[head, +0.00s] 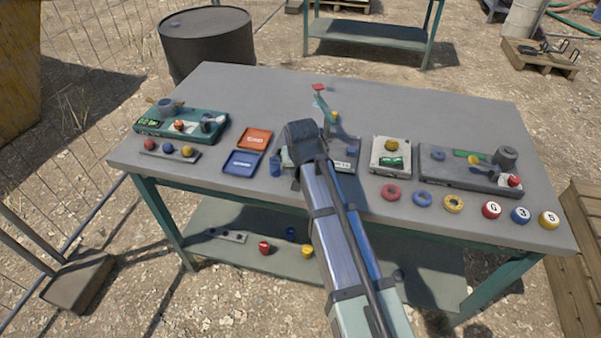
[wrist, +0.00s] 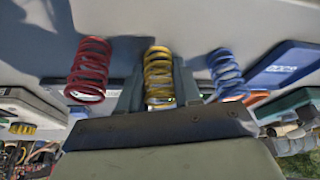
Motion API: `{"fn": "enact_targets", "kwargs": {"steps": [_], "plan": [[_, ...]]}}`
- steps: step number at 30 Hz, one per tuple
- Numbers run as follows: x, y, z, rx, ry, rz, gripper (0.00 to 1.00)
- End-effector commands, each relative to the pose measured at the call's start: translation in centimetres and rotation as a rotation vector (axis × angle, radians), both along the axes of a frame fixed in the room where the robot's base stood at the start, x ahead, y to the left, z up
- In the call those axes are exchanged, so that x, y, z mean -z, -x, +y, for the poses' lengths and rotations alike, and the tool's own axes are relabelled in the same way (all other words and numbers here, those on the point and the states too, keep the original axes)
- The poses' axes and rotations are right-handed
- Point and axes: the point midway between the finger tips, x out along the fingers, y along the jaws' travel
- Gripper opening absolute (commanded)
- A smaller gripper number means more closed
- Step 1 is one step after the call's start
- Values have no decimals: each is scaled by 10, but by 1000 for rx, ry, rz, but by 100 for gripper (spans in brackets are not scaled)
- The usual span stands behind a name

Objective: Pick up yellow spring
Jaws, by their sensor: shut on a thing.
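The yellow spring (wrist: 158,77) stands in the middle of the wrist view, between the two fingers of my gripper (wrist: 157,84). The gripper is shut on it. A red spring (wrist: 90,70) is to its left and a blue spring (wrist: 227,74) to its right, both outside the fingers. In the head view, my arm hides the yellow spring and the fingertips. The blue spring (head: 275,166) shows there just left of my arm. I cannot tell whether the yellow spring touches the table.
On the grey table (head: 440,115), a blue tray (head: 243,162) and an orange tray (head: 255,139) lie left of my arm. A white-topped box (head: 391,156) and a grey panel (head: 460,174) stand to the right. Coloured rings and numbered balls line the front right. The back right is clear.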

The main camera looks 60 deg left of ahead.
Motion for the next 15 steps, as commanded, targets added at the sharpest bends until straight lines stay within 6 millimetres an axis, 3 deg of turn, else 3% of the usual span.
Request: {"fn": "enact_targets", "kwargs": {"steps": [5, 15], "plan": [[0, 0, 0, 0, 0, 0, 5], [-5, 0, 0, 0, 0, 0, 4]]}}
